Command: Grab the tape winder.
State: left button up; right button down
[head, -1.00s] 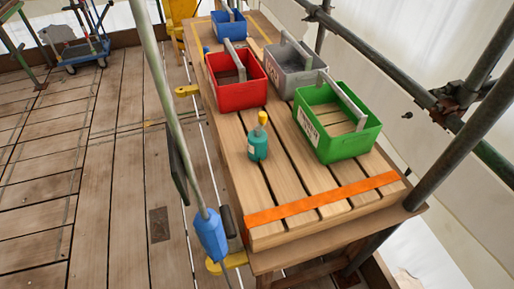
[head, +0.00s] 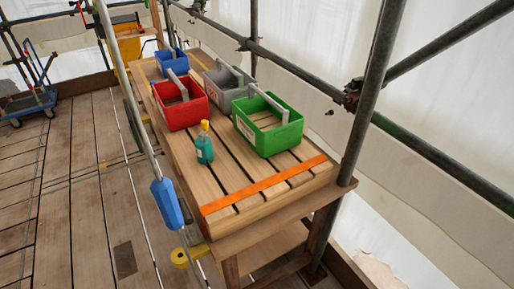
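I cannot pick out a tape winder with certainty in the head view. A yellow piece with a dark round spot (head: 183,257) shows low beside the bench's near left corner, partly cut off from view by the bench. Whether it is the winder I cannot tell. Neither of my grippers is in view.
A slatted wooden bench (head: 188,178) bears a red tote (head: 183,114), a green tote (head: 280,139), a grey tote (head: 216,98), a blue tote (head: 170,68), a teal bottle (head: 204,150) and an orange strap (head: 265,186). A slanting pole with a blue piece (head: 167,204) stands left. Scaffold tubes line the right. The left floor is mostly clear.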

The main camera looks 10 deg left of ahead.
aim_at(204, 150)
jog(key=i+j+z, duration=0.1)
jog(key=j+z, duration=1.35)
jog(key=k+l, duration=0.05)
jog(key=l, duration=0.05)
